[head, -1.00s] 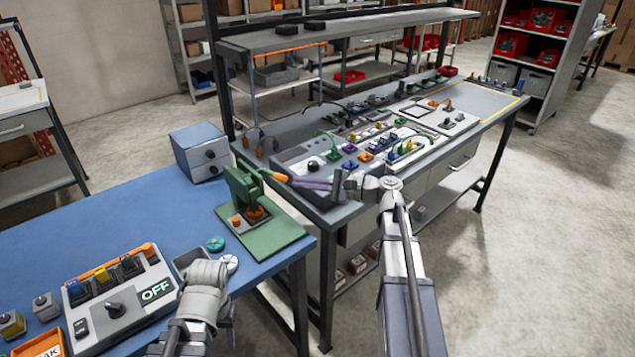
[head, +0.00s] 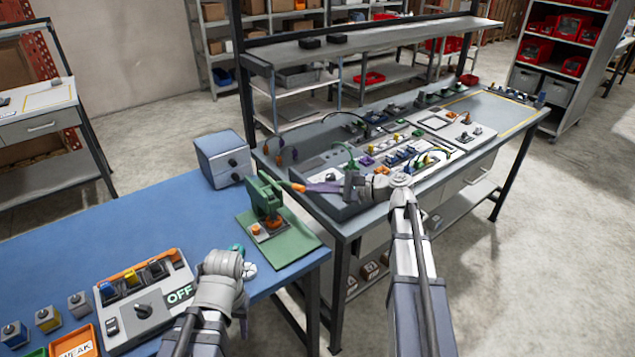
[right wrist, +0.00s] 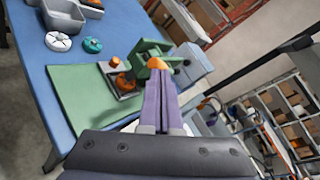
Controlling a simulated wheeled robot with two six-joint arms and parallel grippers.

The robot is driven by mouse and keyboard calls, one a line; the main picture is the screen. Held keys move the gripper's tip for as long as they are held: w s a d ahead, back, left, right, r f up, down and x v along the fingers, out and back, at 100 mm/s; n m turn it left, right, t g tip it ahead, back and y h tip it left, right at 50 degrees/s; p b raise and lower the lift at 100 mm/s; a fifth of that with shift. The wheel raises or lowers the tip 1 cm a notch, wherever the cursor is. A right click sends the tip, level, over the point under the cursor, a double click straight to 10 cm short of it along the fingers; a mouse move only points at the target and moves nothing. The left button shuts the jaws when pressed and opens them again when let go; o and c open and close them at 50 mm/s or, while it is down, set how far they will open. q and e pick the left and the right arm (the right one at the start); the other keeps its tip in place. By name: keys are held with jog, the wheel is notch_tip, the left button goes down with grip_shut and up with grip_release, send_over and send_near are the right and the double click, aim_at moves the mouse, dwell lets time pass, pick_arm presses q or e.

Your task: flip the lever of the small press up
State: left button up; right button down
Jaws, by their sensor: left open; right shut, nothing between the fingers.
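The small press (head: 265,200) is green and stands on a green base plate (head: 285,243) at the blue table's right end. Its lever sticks out to the right and ends in an orange knob (head: 298,188). My right gripper (head: 312,187) is shut and empty, with its purple fingers pointing at the knob. In the right wrist view the fingertips (right wrist: 160,76) are at the orange knob (right wrist: 155,63), overlapping it; I cannot tell whether they touch. My left gripper (head: 235,262) is low over the table's front edge, open, its fingers mostly hidden.
A grey switch box (head: 145,310) marked OFF stands left of my left gripper. A teal disc (right wrist: 92,45) and a white disc (right wrist: 58,41) lie near the press. A blue-grey drawer box (head: 222,160) stands behind it. A crowded grey bench (head: 335,215) is to the right.

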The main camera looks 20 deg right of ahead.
jog(key=r+p, duration=0.1)
jog(key=w+r+g+p, duration=0.1)
jog(key=p, duration=0.1)
jog(key=r+h+p, duration=0.1)
jog(key=shift+w+a+r+m+p, duration=0.1)
jog(key=shift+w+a+m+p, duration=0.2)
jog(key=shift+m+p, duration=0.1)
jog(key=shift+r, duration=0.15)
jog(key=shift+r+p, duration=0.7)
jog(key=shift+p, duration=0.15)
jog(key=shift+d+f, duration=0.1)
jog(key=shift+f, duration=0.05)
